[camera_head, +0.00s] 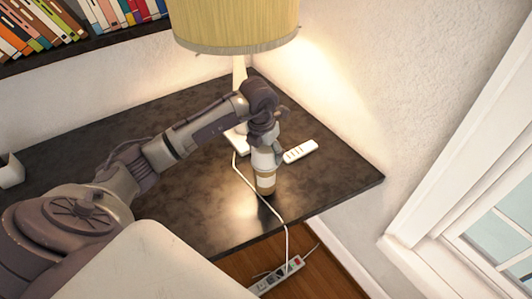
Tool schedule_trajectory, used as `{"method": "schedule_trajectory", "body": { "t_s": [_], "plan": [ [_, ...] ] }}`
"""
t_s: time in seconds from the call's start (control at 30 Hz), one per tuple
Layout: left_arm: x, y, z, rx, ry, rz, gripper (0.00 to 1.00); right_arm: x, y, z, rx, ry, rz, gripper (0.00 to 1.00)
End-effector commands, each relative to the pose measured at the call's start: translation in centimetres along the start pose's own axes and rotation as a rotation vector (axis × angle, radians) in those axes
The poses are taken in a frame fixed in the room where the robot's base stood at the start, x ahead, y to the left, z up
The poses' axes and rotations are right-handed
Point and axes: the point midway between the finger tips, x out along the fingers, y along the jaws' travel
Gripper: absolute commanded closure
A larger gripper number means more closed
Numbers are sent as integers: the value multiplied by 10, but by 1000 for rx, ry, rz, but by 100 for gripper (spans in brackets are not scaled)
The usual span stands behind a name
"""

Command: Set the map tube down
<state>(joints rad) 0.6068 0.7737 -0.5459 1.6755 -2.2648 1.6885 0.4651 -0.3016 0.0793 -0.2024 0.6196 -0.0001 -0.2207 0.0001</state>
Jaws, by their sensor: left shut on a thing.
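My left arm reaches in from the left over the dark table (315,191). Its gripper (265,166) points down near the table's right part and is shut on the map tube (266,184). Only a short tan and brown lower piece of the tube shows below the gripper, roughly upright. The rest is hidden by the gripper. The tube's lower end is at or just above the tabletop; I cannot tell whether it touches. My right gripper is not in view.
A lit lamp (236,25) stands behind the gripper. A white remote-like object (300,151) lies just right of it. A white cord (284,225) runs past the tube to a power strip (277,275) on the floor. Bare tabletop lies to the right and front.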

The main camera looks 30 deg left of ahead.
Motion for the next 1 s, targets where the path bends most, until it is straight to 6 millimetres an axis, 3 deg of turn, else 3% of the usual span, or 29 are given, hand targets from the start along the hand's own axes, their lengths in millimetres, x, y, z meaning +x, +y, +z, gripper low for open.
{"method": "schedule_trajectory", "body": {
  "t_s": [0.17,0.5,0.53,0.63,1.0],
  "plan": [
    [17,0,-3,-2,1,-1,75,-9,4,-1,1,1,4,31],
    [22,0,-3,-1,-1,0,75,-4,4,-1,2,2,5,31],
    [21,0,-3,-1,-1,0,18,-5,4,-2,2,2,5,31],
    [20,0,-3,-1,0,0,1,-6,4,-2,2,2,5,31],
    [18,0,-3,-1,0,-1,0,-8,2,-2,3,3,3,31]
  ]
}}
